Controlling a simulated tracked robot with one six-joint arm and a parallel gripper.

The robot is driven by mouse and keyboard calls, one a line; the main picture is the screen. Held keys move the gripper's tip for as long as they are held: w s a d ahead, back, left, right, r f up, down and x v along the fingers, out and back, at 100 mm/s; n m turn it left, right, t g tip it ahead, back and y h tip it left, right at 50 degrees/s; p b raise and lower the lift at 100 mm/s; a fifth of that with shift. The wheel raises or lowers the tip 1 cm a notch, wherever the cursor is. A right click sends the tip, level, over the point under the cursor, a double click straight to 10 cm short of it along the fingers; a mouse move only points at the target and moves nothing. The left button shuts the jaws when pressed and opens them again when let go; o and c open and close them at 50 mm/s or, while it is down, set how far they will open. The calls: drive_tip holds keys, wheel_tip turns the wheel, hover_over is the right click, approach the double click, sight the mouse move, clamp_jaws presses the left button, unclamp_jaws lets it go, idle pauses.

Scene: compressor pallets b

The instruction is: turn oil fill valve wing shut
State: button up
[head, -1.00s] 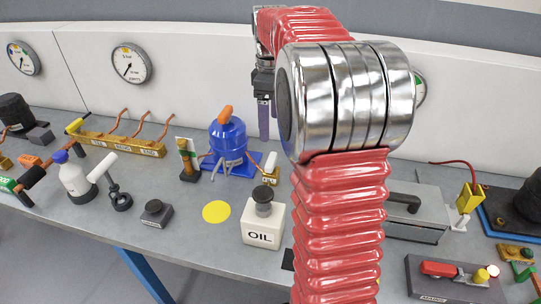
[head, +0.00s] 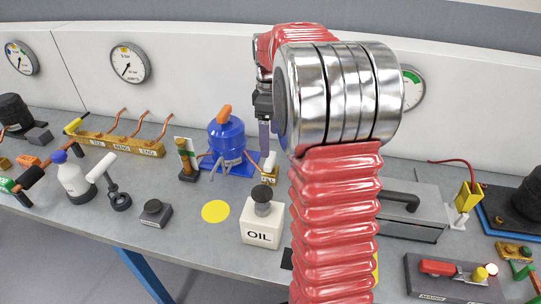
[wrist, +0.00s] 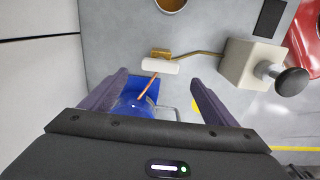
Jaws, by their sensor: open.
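The oil fill valve is a small brass block marked FILL (head: 268,178) with a white wing (head: 271,162), to the right of the blue compressor (head: 227,140). In the wrist view the white wing (wrist: 160,67) lies crosswise over the brass block (wrist: 160,53). My gripper (head: 264,137) hangs pointing down just above the valve. In the wrist view its two purple fingers (wrist: 160,76) are apart, with the wing seen between their tips and nothing held. The fingers look above the wing and not touching it.
The white OIL can (head: 262,228) with its black knob stands in front of the valve. A copper pipe (wrist: 148,86) runs from the compressor to the valve. The grey box (head: 412,225) is to the right, and the white wall with gauges is behind.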

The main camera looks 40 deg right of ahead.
sight(270, 159)
wheel_tip(270, 159, down, 8)
drive_tip(key=shift+r, duration=0.1)
idle(0.4)
